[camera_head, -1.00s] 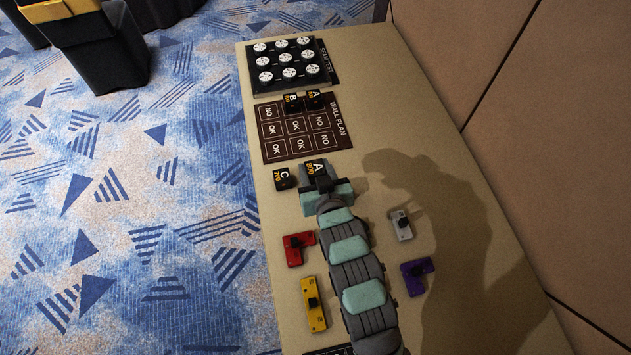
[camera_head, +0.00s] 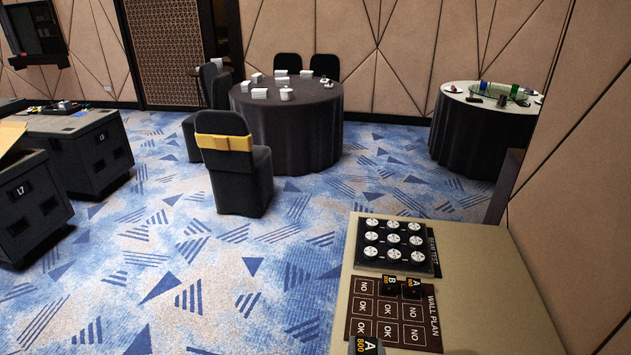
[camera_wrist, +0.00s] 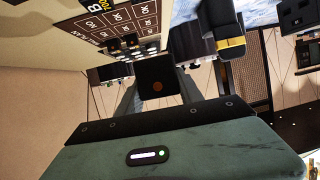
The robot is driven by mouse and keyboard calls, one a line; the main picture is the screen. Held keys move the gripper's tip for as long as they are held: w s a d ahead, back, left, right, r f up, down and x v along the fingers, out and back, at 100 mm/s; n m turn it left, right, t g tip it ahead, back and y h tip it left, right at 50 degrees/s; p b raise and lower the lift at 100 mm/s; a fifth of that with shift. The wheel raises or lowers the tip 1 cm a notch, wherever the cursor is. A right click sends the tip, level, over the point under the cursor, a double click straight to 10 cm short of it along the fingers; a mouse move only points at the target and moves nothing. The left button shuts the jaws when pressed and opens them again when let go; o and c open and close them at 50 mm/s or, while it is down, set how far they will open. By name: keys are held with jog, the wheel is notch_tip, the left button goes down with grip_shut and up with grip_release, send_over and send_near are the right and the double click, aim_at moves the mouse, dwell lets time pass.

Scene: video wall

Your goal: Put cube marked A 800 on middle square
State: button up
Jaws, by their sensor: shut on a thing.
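In the wrist view, my gripper (camera_wrist: 160,88) is shut on a dark cube, the A 800 cube (camera_wrist: 157,82), with a finger on each side. The dark brown WALL PLAN board (camera_head: 356,327) lies on the table, its middle square (camera_head: 388,309) marked OK and bare. The held cube is on the near side of the board. Its height above the table cannot be told.
A cube marked B (camera_head: 391,285) and another marked A (camera_head: 411,287) stand on the board's far row. Behind is a black panel with several white round buttons (camera_head: 394,240). The tan table (camera_head: 480,290) is clear to the right. A wall (camera_head: 580,200) rises beyond it.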

jog(key=w+a+f+n+y+p, duration=0.15)
jog(key=a+f, duration=0.25)
jog(key=a, duration=0.8)
jog(key=s+r+p, duration=0.3)
jog(key=r+p, duration=0.6)
jog(key=p, duration=0.1)
jog(key=s+r+p, duration=0.3)
jog(key=r+p, duration=0.6)
jog(key=p, duration=0.1)
jog(key=s+r+p, duration=0.3)
jog(key=r+p, duration=0.6)
jog(key=p, duration=0.1)
jog(key=shift+s+d, duration=0.35)
